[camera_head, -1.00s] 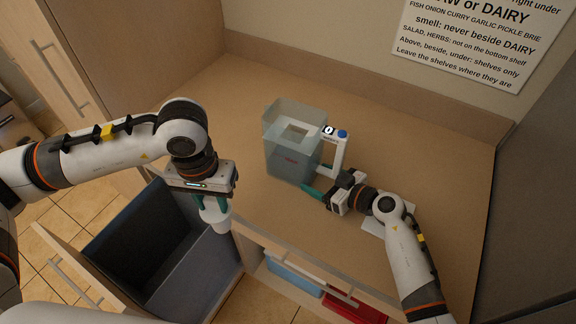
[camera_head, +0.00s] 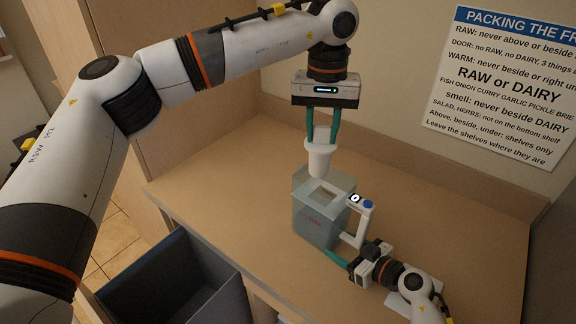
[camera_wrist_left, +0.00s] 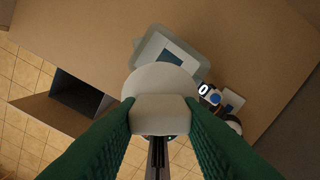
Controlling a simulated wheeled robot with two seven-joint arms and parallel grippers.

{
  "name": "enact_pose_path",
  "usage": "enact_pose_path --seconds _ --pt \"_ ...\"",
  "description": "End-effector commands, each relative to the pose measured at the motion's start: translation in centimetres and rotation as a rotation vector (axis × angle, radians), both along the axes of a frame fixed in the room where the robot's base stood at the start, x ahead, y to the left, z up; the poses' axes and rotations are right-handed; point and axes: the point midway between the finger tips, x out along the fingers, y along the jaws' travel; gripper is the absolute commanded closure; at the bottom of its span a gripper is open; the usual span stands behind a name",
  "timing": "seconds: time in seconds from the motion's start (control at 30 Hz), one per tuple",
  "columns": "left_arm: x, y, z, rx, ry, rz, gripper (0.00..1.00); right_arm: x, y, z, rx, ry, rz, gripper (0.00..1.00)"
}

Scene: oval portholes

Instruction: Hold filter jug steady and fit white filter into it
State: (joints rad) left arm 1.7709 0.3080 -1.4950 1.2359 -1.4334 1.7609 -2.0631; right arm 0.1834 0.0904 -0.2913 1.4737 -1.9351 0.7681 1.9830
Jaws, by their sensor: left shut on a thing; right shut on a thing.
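The filter jug (camera_head: 316,222) is a clear, bluish box-shaped jug with a white handle (camera_head: 362,222) on its right, standing upright on the counter. Its top has an opening (camera_head: 324,195). My left gripper (camera_head: 322,138) is shut on the white filter (camera_head: 319,160) and holds it upright above the jug, apart from it. In the left wrist view the filter (camera_wrist_left: 160,100) sits between the green fingers and covers part of the jug top (camera_wrist_left: 185,50). My right gripper (camera_head: 345,265) is low beside the jug, shut at the handle's lower part; its fingertips are partly hidden.
The wooden counter (camera_head: 215,180) is clear left of the jug. A dark open bin or drawer (camera_head: 175,285) is below the counter's front edge. A wall with a printed sign (camera_head: 505,85) stands behind.

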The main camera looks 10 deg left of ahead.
Motion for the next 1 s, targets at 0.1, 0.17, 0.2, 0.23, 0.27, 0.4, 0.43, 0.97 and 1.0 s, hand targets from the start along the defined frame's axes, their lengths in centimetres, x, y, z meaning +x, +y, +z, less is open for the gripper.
enact_pose_path --seconds 0.1,0.17,0.2,0.23,0.27,0.4,0.43,0.97,1.0 --pt "1.0 -0.9 1.2 0.000 -0.002 0.033 1.00 0.1 -0.1 0.0 0.000 -0.001 -0.003 0.50" --pt "1.3 -1.1 1.5 0.000 0.000 0.043 1.00 0.1 -0.1 0.0 0.000 -0.001 -0.003 0.50" --pt "1.4 -1.2 1.7 -0.001 0.001 0.047 1.00 0.1 -0.1 0.0 0.000 -0.001 -0.003 0.50" --pt "1.5 -1.2 1.8 -0.001 0.001 0.050 1.00 0.1 -0.1 0.0 0.000 -0.001 -0.003 0.50" --pt "1.5 -1.2 1.8 -0.001 0.001 0.051 1.00 0.1 -0.1 0.0 0.000 -0.001 -0.003 0.50" --pt "1.6 -1.2 1.4 0.000 0.002 0.053 1.00 0.1 -0.1 0.0 0.000 0.000 -0.002 0.50" --pt "1.6 -1.2 1.2 0.000 0.002 0.053 1.00 0.1 -0.1 0.0 0.000 0.000 -0.002 0.50" --pt "1.5 -1.1 -2.8 0.001 0.002 0.053 1.00 0.0 0.0 0.0 -0.002 -0.001 -0.002 0.50" --pt "1.5 -1.1 -3.0 0.000 0.002 0.053 1.00 0.0 0.0 0.0 -0.002 -0.001 -0.002 0.50"
